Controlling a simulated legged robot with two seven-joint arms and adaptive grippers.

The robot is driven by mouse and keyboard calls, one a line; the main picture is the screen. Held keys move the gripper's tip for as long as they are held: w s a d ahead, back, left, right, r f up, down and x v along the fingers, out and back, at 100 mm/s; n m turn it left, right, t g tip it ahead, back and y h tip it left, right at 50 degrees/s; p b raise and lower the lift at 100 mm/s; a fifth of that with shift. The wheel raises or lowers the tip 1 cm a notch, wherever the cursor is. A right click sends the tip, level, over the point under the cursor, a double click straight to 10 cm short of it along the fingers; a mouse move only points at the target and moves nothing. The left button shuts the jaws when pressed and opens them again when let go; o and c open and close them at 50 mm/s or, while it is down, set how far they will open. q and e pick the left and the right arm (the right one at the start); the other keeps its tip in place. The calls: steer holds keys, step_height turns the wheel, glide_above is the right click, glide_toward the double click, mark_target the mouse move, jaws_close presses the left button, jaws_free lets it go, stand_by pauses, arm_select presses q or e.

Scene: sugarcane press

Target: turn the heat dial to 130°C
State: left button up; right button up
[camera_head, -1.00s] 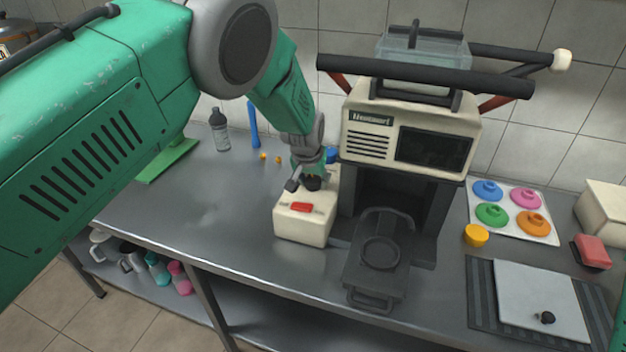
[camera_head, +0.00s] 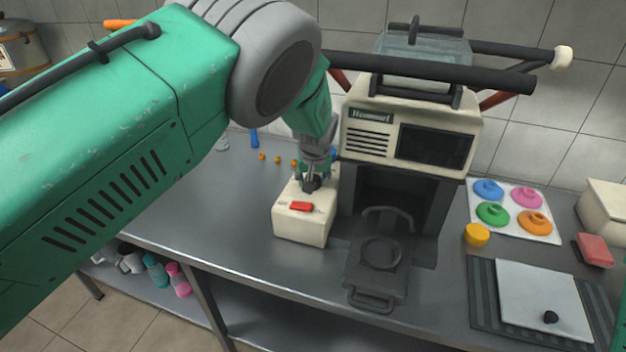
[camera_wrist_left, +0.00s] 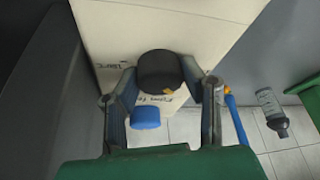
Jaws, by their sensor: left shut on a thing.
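My left gripper (camera_head: 312,183) points down onto the box top. In the left wrist view its two fingers (camera_wrist_left: 158,92) stand on either side of the dial and are shut on it. My right gripper is not in view.
The cream press machine (camera_head: 408,135) stands just right of the box, with a dark tray (camera_head: 375,275) in front. A blue object (camera_wrist_left: 146,117) and a bottle (camera_wrist_left: 272,112) show beyond the box.

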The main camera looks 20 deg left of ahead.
arm_select(q)
steer(key=shift+w+r, duration=0.1)
steer(key=o, duration=1.1)
steer(key=shift+o, duration=0.2)
steer(key=shift+w+f, duration=0.15)
steer(key=shift+f, duration=0.05)
steer(key=shift+r, duration=0.15)
